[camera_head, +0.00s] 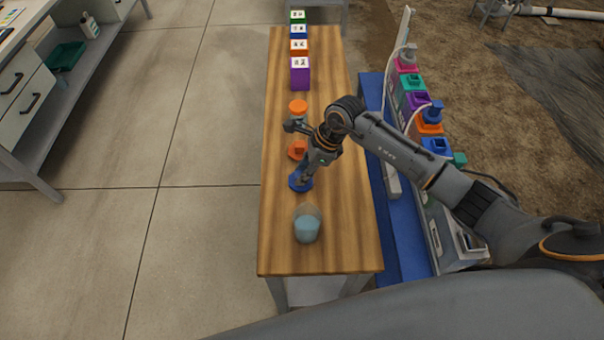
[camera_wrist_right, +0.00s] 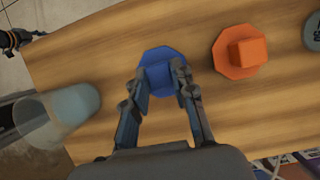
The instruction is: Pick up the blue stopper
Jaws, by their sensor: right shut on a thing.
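The blue stopper (camera_head: 299,183) lies on the wooden table (camera_head: 342,245), between an orange stopper and a cup. In the right wrist view the blue stopper (camera_wrist_right: 162,57) shows a wide flat base with a raised grip block. My right gripper (camera_head: 306,177) reaches down over it. In the right wrist view my right gripper (camera_wrist_right: 163,78) has its fingers on both sides of the block, shut on it. The stopper looks to be at table height; I cannot tell whether it touches the table.
An orange stopper (camera_head: 296,149) lies just beyond, and a clear cup with bluish contents (camera_head: 307,224) stands nearer. Coloured boxes (camera_head: 300,73) line the table's far end. The blue skid (camera_head: 408,235) with coloured containers runs along the right side. Floor at left is clear.

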